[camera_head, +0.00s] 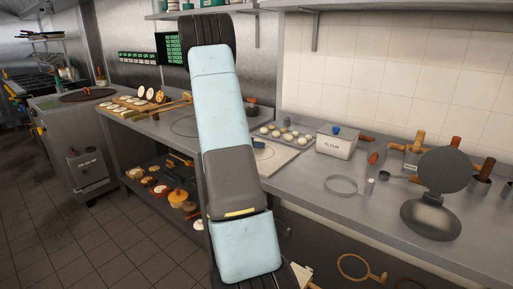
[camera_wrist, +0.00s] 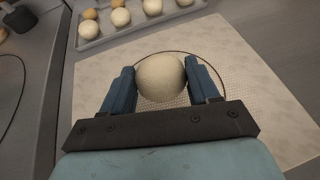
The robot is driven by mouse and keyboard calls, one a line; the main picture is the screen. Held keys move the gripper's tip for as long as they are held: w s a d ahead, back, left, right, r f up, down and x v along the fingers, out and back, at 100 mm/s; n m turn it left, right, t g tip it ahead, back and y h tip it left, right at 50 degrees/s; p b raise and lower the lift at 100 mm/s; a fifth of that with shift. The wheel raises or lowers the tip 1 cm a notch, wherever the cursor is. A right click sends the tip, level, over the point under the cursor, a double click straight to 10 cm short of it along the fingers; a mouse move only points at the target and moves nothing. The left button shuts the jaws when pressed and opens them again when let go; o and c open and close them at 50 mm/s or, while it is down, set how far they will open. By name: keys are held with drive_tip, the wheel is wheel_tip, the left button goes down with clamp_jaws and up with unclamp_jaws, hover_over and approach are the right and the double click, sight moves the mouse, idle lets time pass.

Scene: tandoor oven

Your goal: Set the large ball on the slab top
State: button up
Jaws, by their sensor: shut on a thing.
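In the wrist view my gripper (camera_wrist: 162,85) is shut on a large pale dough ball (camera_wrist: 161,78), with one blue finger on each side of it. Below them is the pale slab (camera_wrist: 245,70) with a thin dark circle marked on it. The ball appears within or over that circle; I cannot tell whether it touches the slab. In the head view the slab (camera_head: 294,158) lies on the counter, partly behind my arm.
A tray (camera_wrist: 140,33) of several dough balls sits just beyond the slab. In the head view a white flour box (camera_head: 332,146), a metal ring (camera_head: 341,186) and a round hinged press (camera_head: 431,218) stand to the right. Shelves (camera_head: 380,5) hang above.

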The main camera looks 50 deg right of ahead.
drive_tip(key=shift+f, duration=1.05)
drive_tip(key=shift+f, duration=0.15)
drive_tip(key=o, duration=1.1)
